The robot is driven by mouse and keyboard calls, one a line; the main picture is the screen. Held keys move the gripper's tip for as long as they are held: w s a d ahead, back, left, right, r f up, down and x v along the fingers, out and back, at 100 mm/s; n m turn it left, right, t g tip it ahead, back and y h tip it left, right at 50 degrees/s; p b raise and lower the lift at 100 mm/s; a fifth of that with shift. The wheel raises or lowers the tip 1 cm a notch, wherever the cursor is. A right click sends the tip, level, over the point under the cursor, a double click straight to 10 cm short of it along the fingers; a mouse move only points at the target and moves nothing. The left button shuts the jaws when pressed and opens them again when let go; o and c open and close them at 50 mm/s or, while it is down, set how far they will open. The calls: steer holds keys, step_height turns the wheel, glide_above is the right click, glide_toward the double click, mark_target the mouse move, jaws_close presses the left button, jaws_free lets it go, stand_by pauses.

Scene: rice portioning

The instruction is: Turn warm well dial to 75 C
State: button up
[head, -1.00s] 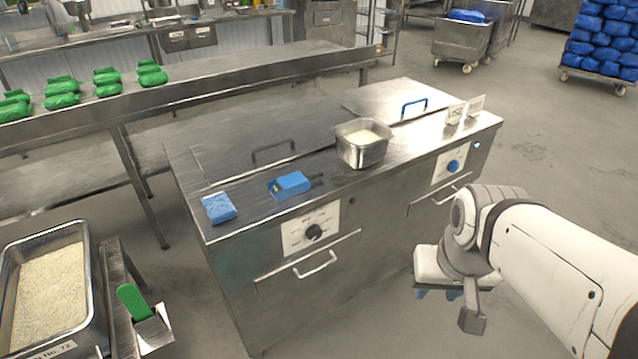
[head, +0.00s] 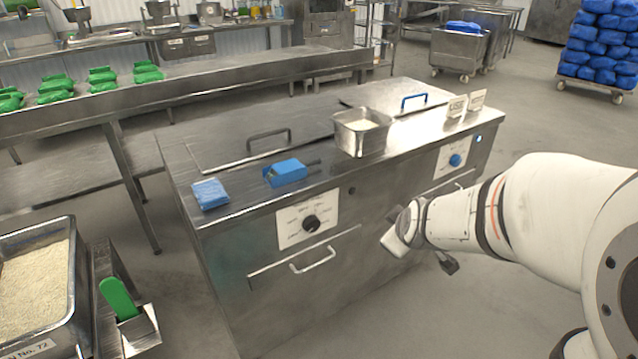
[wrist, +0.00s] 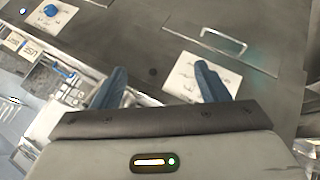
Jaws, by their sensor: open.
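The warm cabinet's front has two dials. A black dial (head: 311,223) sits on a white panel (head: 290,233) at the left; a blue dial (head: 455,160) sits on another at the right. Their lettering is too small to read. In the wrist view, the blue dial (wrist: 57,13) is at the top left, and a white panel (wrist: 188,78) lies partly behind my right finger, with no dial visible on it. My gripper (wrist: 160,82) is open and empty. In the head view my wrist is in front of the cabinet, right of the black dial; the fingertips are hidden there.
Drawer handles (head: 312,260) project below the panels. On the cabinet top are a blue cloth (head: 210,194), a blue box-like item (head: 287,173), a steel pan of rice (head: 361,140) and small signs (head: 457,106). A rice tray (head: 70,290) stands at lower left. Floor in front is open.

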steer(key=w+a+f+n+t+y+b, duration=0.4)
steer(key=w+a+f+n+b, duration=0.3)
steer(key=f, duration=0.3)
steer(key=n+t+y+b, duration=0.2)
steer(key=n+y+b, duration=0.35)
steer(key=n, duration=0.35)
glide_toward(314, 227)
steer(key=w, duration=0.2)
steer(key=shift+m+y, duration=0.25)
steer(key=shift+m, duration=0.05)
steer(key=x, duration=0.7)
steer(key=shift+s+a, duration=0.2)
steer(key=shift+a, duration=0.3)
steer(key=shift+c, duration=0.2)
